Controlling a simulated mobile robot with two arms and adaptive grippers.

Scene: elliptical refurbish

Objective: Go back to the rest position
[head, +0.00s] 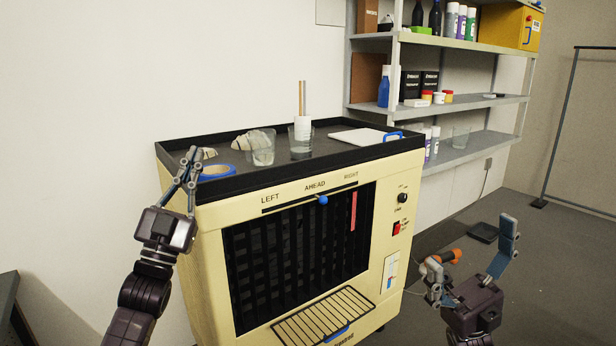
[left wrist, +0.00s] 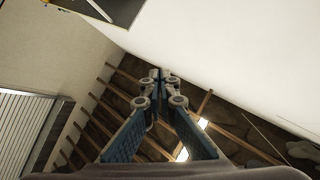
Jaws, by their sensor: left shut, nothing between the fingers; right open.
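My left gripper (head: 192,152) is raised in front of the left end of the cream cabinet (head: 210,250), its fingers pointing up and closed together with nothing between them. In the left wrist view, its fingertips (left wrist: 160,78) meet in front of the wall and ceiling beams. My right gripper (head: 472,240) is at the lower right of the head view, right of the cabinet. Its fingers are spread wide apart. An orange and black object (head: 448,256) shows between or behind those fingers; I cannot tell which.
The cabinet's black top tray (head: 250,180) holds blue tape (head: 216,172), glasses (head: 301,148), and a white board (head: 358,137). A blue slider knob (head: 322,200) and wire rack (head: 322,318) are on its front. Stocked shelves (head: 465,98) stand behind. Floor at right is mostly clear.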

